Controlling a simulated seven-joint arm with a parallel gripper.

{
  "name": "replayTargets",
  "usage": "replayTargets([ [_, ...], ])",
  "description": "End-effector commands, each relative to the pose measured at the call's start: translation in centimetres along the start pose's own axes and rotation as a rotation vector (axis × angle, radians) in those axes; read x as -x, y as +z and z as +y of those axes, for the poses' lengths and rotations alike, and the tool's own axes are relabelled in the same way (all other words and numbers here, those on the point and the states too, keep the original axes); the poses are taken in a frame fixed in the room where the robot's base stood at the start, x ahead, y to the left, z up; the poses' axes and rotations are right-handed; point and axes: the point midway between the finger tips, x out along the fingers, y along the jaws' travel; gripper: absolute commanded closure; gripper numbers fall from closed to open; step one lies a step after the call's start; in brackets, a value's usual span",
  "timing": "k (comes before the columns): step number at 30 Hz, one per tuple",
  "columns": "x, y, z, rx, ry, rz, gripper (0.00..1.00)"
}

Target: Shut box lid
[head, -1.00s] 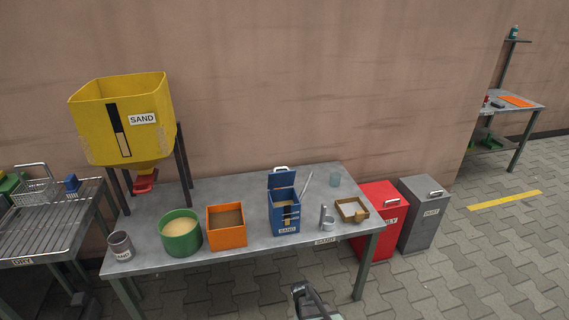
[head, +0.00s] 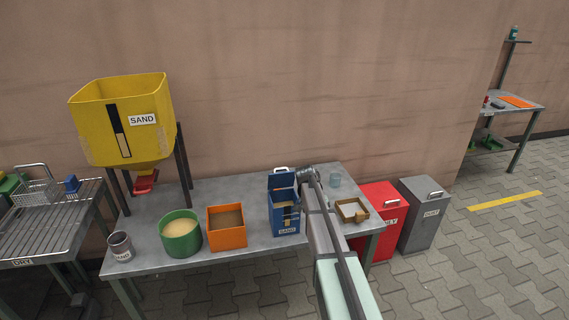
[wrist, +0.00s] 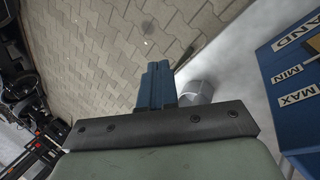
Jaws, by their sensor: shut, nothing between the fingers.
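The blue sand box (head: 284,219) stands on the grey table with sand inside. Its blue lid (head: 281,182) is open, standing up at the back edge with a pale handle on top. In the wrist view the box (wrist: 290,95) is at the right, with its SAND, MIN and MAX labels showing. My gripper (head: 307,174) reaches over the table just right of the box and lid. In the wrist view its blue fingers (wrist: 156,85) are shut and empty, apart from the box wall. The lid is not visible in the wrist view.
A grey metal cup (wrist: 196,92) stands close by the fingers. An orange box (head: 227,239) and green tub (head: 180,244) stand left of the blue box. A brown tray (head: 351,219) and a clear glass (head: 335,180) are right of my arm.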

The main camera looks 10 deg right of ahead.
Motion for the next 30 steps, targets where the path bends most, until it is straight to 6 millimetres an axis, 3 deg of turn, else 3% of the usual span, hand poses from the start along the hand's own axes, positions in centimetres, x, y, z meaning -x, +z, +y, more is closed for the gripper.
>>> replayTargets([
  [1,2.6,-1.8,-0.2,-0.043,-0.008,0.008,1.00],
  [3,5.8,-3.2,-0.3,-0.106,-0.020,0.012,1.00],
  [9,15.4,-6.5,-1.7,-0.310,-0.077,-0.004,1.00],
  [18,30.6,-8.5,-7.2,-0.627,-0.191,-0.115,1.00],
  [21,33.9,-8.2,-8.6,-0.697,-0.211,-0.153,1.00],
  [24,35.8,-8.0,-9.3,-0.740,-0.222,-0.178,1.00],
  [30,35.7,-7.5,-9.8,-0.762,-0.223,-0.194,1.00],
])
